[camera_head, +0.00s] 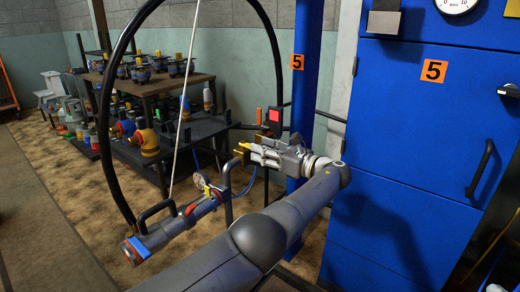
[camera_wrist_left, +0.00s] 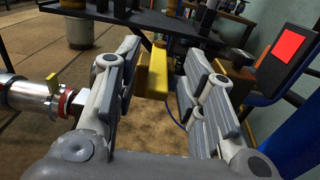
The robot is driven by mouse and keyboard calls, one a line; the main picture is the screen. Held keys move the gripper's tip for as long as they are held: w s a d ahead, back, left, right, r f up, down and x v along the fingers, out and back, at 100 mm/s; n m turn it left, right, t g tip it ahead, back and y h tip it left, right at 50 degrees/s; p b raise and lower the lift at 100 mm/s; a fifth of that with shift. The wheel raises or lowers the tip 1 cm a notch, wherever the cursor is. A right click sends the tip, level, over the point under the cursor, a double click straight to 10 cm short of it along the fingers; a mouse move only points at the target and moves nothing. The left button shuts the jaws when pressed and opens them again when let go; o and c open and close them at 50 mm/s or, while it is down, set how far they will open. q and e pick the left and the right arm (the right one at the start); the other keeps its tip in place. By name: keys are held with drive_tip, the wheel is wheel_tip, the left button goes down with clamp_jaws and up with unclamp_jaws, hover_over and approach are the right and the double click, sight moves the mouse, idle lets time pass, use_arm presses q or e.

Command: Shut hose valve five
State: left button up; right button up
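A yellow valve handle (camera_head: 243,147) shows at the fingertips of my left gripper (camera_head: 258,153), beside a blue post with an orange label 5 (camera_head: 297,62). In the left wrist view, the yellow handle (camera_wrist_left: 155,76) lies between the two fingers of my left gripper (camera_wrist_left: 160,80). The fingers are spread, with a gap seen on the right side of the handle; on the left side I cannot tell whether they touch. The valve body is mostly hidden behind the gripper. My right gripper is not in view.
A blue cabinet (camera_head: 395,140) with another label 5 stands at the right. A hose nozzle (camera_head: 172,228) with a black hose (camera_head: 107,110) hangs on a cable at the left. A dark box with a red square (camera_wrist_left: 287,46) stands close to my gripper. Racks of fittings (camera_head: 160,85) stand behind.

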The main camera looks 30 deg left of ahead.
use_arm(q)
drive_tip(key=shift+s+d, duration=0.2)
drive_tip(key=shift+d, duration=0.75)
drive_tip(key=shift+s+d, duration=0.15)
drive_tip(key=shift+d, duration=0.85)
drive_tip(key=shift+s+d, duration=0.2)
drive_tip(key=shift+d, duration=0.75)
